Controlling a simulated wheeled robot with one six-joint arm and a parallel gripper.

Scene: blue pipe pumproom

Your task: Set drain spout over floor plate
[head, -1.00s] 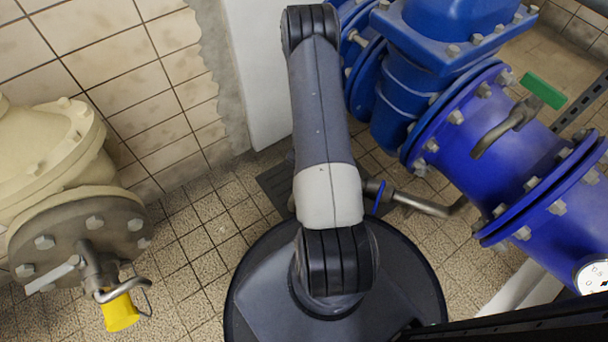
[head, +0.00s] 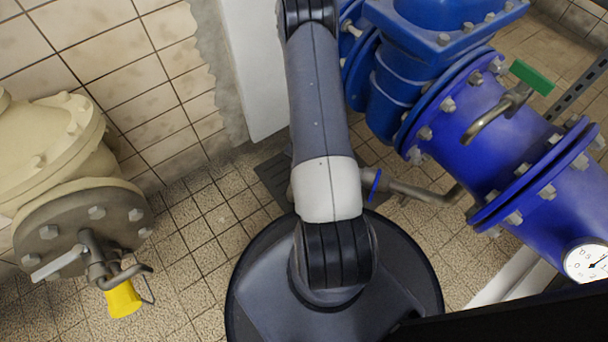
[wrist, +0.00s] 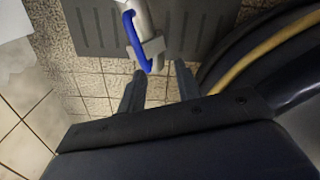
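The drain spout (head: 425,193), a bent grey metal pipe with a blue lever, comes off the lower side of the blue pipework and runs left behind my arm. The floor plate (head: 270,176) is a dark slotted plate on the tiles, partly hidden by my arm. In the wrist view the plate (wrist: 92,28) lies at the top, with the spout end and its blue lever (wrist: 135,42) in front of part of it. My gripper (wrist: 158,70) has its two fingers apart, with the spout end just beyond the tips. I cannot tell whether they touch. My arm hides the gripper in the head view.
A cream valve (head: 60,150) with a yellow-capped tap (head: 123,299) stands at the left. Blue flanged pipes (head: 510,150) with a green-handled tap (head: 531,77) and a gauge (head: 587,262) fill the right. A yellow-striped dark hose or cable (wrist: 250,65) curves right of my gripper.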

